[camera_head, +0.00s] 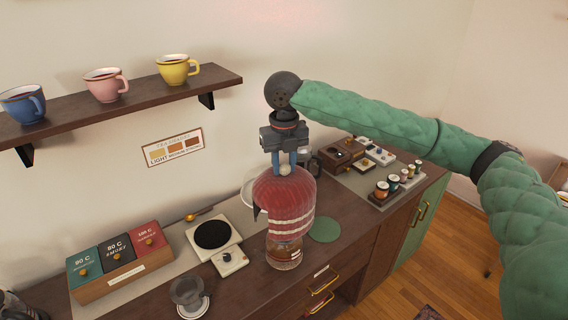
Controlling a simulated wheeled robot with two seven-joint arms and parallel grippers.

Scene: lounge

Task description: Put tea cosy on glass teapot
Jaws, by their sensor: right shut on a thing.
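The red knitted tea cosy (287,205) with white stripes is upright in the middle of the view. The glass teapot (284,256) shows below its lower edge, with amber liquid inside. The cosy hides the teapot's upper part; I cannot tell whether it rests fully on it. My right gripper (285,167) points down from above, its blue fingers shut on the pale knob at the cosy's top.
A green round mat (324,229) lies right of the teapot. A scale (213,234) and tea boxes (118,256) stand left. A wooden shelf (135,95) with cups is on the wall. Small jars (393,181) stand at the right.

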